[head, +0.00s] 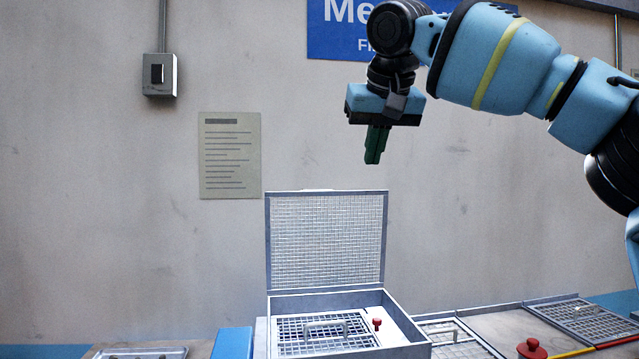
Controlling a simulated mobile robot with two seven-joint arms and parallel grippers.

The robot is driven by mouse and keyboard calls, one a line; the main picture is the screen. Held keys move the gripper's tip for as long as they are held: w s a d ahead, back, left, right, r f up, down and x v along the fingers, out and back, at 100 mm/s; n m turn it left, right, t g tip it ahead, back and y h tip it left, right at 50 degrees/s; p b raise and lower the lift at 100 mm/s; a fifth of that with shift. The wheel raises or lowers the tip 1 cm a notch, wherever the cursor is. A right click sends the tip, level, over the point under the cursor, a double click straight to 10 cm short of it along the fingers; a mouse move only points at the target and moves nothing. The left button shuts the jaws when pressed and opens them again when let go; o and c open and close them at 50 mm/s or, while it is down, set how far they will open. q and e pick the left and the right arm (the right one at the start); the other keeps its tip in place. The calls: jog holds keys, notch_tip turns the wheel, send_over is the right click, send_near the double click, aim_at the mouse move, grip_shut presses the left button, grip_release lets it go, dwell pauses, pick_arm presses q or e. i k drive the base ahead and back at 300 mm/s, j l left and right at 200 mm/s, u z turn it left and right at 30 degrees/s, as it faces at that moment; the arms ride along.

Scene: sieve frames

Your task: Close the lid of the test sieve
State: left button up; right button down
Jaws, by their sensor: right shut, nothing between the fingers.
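The test sieve is a grey metal box (392,309) at the bottom centre of the head view. Its hinged mesh lid (326,240) stands open, about upright at the back edge. Inside the box are a dark grid with a metal handle (325,328) and a small red knob (377,323). My right gripper (374,158) comes in from the upper right and points down with its green fingers together. It appears above the lid's top edge, apart from it and empty. My left gripper is not in view.
More grid frames lie to the right, one near (455,335) and one farther right (588,318). A red knob (532,349) stands between them. A metal tray (140,353) is at the lower left. A plain wall (100,230) stands behind.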

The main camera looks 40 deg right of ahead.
aim_at(329, 193)
jog(key=i+l, duration=1.1)
jog(key=i, duration=0.25)
